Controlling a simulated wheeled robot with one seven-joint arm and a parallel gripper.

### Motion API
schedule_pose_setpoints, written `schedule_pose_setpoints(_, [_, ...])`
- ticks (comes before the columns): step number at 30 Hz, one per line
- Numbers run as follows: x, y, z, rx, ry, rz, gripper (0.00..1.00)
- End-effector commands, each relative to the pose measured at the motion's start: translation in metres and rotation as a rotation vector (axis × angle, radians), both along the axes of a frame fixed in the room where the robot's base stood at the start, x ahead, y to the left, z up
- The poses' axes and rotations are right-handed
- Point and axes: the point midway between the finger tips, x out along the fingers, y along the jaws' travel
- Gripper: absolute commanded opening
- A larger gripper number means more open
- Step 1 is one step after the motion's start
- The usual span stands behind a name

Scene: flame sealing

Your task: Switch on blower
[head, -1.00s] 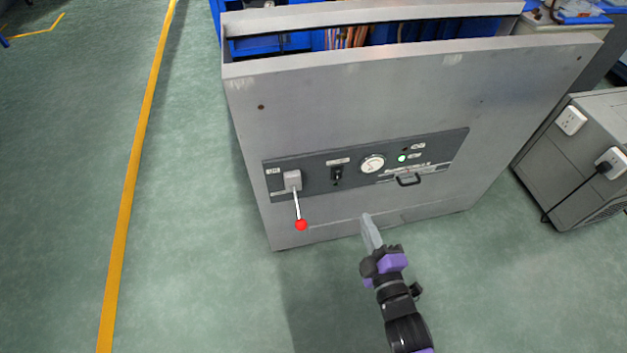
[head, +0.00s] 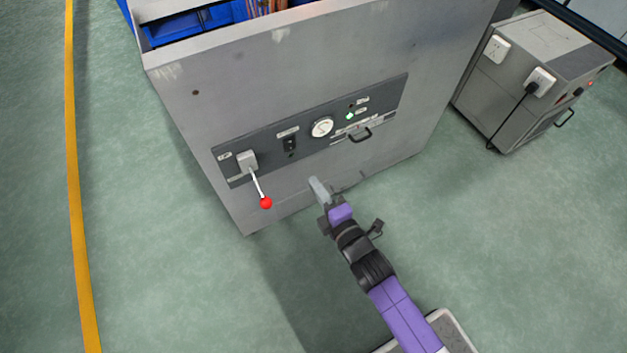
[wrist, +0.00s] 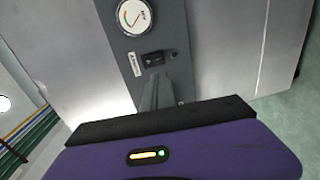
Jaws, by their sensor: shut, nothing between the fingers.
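A dark control panel (head: 377,104) is set in the front of a grey cabinet (head: 290,75). It carries a small black switch (head: 290,143) left of a round white gauge (head: 322,127). In the wrist view the switch (wrist: 153,59) lies between the gauge (wrist: 134,16) and the fingertips. My gripper (head: 315,184) is shut and empty, in front of the panel. In the head view it shows below the switch and a little right of it. In the wrist view my gripper (wrist: 155,85) points at the switch, its tip just below it; contact cannot be told.
A lever with a red ball (head: 266,203) hangs down at the panel's left. A green light (head: 350,116) is lit right of the gauge, above a black handle (head: 361,135). A smaller grey unit (head: 530,75) with sockets and a plugged cable stands at right. Green floor is open in front.

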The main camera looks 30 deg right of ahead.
Motion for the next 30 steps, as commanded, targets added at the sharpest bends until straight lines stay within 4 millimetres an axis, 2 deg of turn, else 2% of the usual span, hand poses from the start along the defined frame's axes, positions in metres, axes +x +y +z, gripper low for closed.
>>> schedule_pose_setpoints(1, [0.011,0.000,-0.002,0.000,-0.004,0.001,0.00])
schedule_pose_setpoints(9, [0.064,0.000,-0.009,0.001,-0.003,0.000,0.00])
schedule_pose_setpoints(15, [0.096,0.000,-0.013,0.002,-0.003,0.000,0.00])
schedule_pose_setpoints(21, [0.113,0.000,-0.015,0.002,0.000,-0.001,0.00])
schedule_pose_setpoints(30, [0.116,0.000,-0.014,0.001,0.000,-0.001,0.00])
